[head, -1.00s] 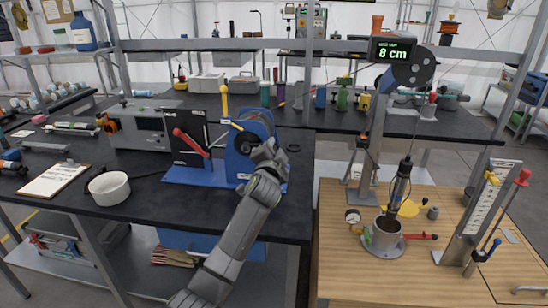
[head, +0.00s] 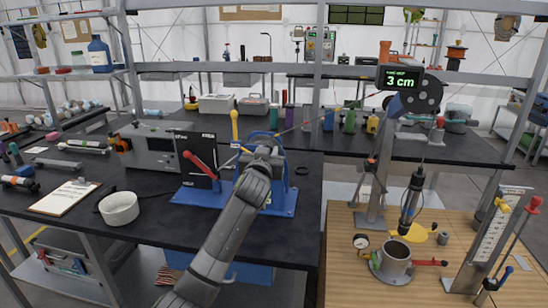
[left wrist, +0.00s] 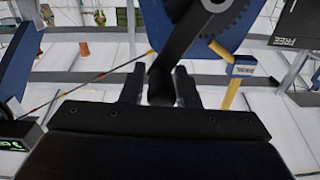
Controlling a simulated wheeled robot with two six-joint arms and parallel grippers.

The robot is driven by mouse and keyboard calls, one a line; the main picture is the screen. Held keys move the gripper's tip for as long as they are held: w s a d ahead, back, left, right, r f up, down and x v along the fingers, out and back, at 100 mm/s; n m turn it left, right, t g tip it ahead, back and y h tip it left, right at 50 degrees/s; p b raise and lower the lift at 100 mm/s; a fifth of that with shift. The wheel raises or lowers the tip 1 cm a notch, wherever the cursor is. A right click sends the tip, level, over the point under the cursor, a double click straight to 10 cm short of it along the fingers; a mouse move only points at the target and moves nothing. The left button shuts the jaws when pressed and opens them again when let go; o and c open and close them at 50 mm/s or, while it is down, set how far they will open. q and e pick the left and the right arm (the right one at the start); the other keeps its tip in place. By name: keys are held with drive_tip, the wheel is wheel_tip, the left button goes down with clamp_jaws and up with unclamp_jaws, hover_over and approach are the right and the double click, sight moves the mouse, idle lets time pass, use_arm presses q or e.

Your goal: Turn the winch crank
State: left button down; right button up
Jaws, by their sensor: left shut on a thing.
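The blue winch (head: 282,199) stands on the black bench, with a toothed wheel (left wrist: 228,18) in the left wrist view. My left gripper (head: 268,152) is at the winch's near side. In the left wrist view, the gripper (left wrist: 160,92) is shut on the handle end of the dark crank (left wrist: 182,40). Its arm hides much of the winch in the head view. A dark cylinder (head: 411,202) hangs from the cable above the grey pot (head: 395,265). The green display (head: 404,81) reads 3 cm. My right gripper is not in view.
A red lever (head: 200,165) on a black plate and a yellow-knobbed lever (head: 235,125) stand close to the crank. A white bowl (head: 119,208) and a clipboard (head: 64,198) lie to the left. A wooden table (head: 345,270) stands to the right.

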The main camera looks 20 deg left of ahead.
use_arm(q)
drive_tip(key=shift+s+a+r+n, duration=0.1)
drive_tip(key=shift+s+a+n, duration=0.15)
drive_tip(key=shift+a+n, duration=1.05)
drive_tip(key=shift+s+a+n, duration=0.25)
drive_tip(key=shift+a+n, duration=0.6)
drive_tip(key=shift+n, duration=0.85)
drive_tip(key=c, duration=1.3)
unclamp_jaws()
drive_tip(key=shift+c, duration=0.2)
drive_tip(key=shift+o, duration=0.5)
drive_tip(key=shift+r, duration=0.2)
drive_tip(key=shift+s, duration=0.1)
drive_tip(key=b+v, duration=0.2)
drive_tip(key=v, duration=1.5)
